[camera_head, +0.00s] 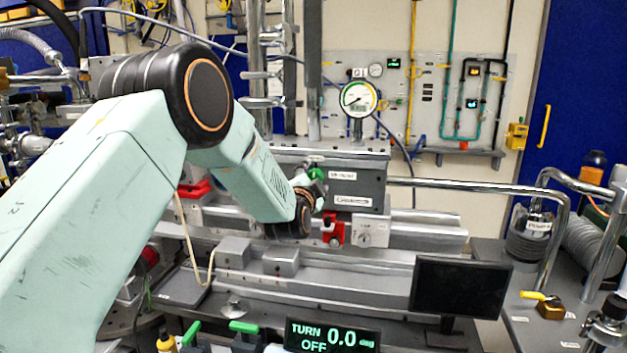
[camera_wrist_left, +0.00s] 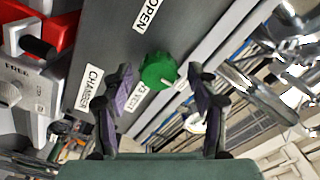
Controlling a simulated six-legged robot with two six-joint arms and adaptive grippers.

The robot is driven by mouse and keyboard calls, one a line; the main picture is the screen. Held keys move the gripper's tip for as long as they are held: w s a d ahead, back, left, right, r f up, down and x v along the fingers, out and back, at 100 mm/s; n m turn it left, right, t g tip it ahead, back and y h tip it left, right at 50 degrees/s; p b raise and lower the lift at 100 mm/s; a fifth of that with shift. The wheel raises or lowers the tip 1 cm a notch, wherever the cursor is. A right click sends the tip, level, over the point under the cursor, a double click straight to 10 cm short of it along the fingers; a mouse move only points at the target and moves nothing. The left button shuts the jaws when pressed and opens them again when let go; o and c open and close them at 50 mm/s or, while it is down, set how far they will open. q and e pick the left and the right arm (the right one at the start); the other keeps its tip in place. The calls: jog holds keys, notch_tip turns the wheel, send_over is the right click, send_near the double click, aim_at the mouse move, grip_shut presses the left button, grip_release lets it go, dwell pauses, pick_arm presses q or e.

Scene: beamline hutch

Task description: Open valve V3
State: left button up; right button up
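A round green knob (camera_wrist_left: 158,70) sits on a grey panel in the left wrist view, with a small white pointer mark at its right side. A partly hidden label beside it seems to read V3. An OPEN label (camera_wrist_left: 146,14) and a CHAMBER label (camera_wrist_left: 89,88) are on the same panel. My left gripper (camera_wrist_left: 160,73) is open, its two fingers on either side of the knob with gaps showing. In the head view the green knob (camera_head: 316,174) shows beside my left wrist, and the fingers are hard to make out there. My right gripper is not in view.
A display (camera_head: 331,337) reads TURN 0.0 deg OFF. A red clamp (camera_head: 333,229) is below the panel (camera_head: 357,190). A round gauge (camera_head: 358,98) stands above it. A dark monitor (camera_head: 460,287) and a steel rail (camera_head: 470,187) are to the right.

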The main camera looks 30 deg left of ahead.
pick_arm(q)
jog(key=shift+c, duration=0.8)
jog(key=shift+w+a+f, duration=0.2)
jog(key=shift+a+f, duration=0.05)
jog(key=shift+a, duration=0.05)
jog(key=c, duration=0.4)
jog(key=shift+d, duration=0.1)
jog(key=c, duration=0.6)
jog(key=shift+d+n+b, duration=0.15)
jog(key=shift+n+b, duration=5.75)
jog(key=shift+n, duration=6.1)
jog(key=shift+r, duration=0.1)
